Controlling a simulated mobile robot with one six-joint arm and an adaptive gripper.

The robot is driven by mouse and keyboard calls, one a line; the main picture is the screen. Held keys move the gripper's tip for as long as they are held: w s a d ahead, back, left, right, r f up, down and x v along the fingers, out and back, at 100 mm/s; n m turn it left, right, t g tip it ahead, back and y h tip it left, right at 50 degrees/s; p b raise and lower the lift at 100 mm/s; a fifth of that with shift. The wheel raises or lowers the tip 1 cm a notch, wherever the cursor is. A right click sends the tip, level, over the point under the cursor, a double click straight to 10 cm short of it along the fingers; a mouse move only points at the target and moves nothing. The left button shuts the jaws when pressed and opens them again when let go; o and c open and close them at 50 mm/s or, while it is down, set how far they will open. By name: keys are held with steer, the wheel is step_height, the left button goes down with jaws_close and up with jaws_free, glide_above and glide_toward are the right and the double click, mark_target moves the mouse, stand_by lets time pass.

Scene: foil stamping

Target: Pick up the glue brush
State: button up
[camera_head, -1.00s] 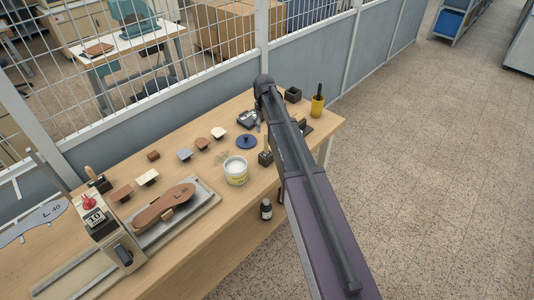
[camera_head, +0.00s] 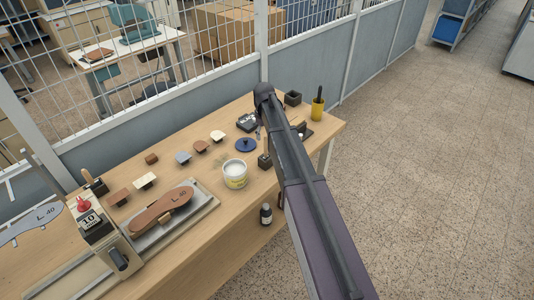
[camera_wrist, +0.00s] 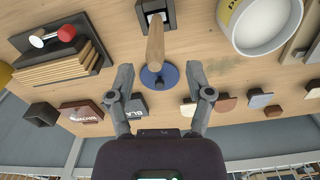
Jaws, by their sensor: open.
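What looks like the glue brush is a wooden handle (camera_wrist: 155,50) standing in a small black holder (camera_wrist: 166,12) at the top of the wrist view. In the head view, the holder (camera_head: 264,161) is on the table just left of my arm. My gripper (camera_wrist: 160,75) is open and empty, its two fingers spread to either side of the handle's near end in the picture. The gap between the fingers and the handle in depth is unclear. In the head view my gripper is hidden by my arm.
A wire partition runs behind.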

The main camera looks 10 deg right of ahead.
mark_target(266, 142)
steer(key=shift+d+f+b, duration=0.15)
steer(key=shift+f+b, duration=0.5)
steer(key=shift+f, duration=0.1)
steer(key=shift+d+f+b, duration=0.15)
steer(key=shift+f+b, duration=0.45)
steer(key=shift+f, duration=0.1)
steer(key=shift+f+b, duration=0.95)
jaws_close()
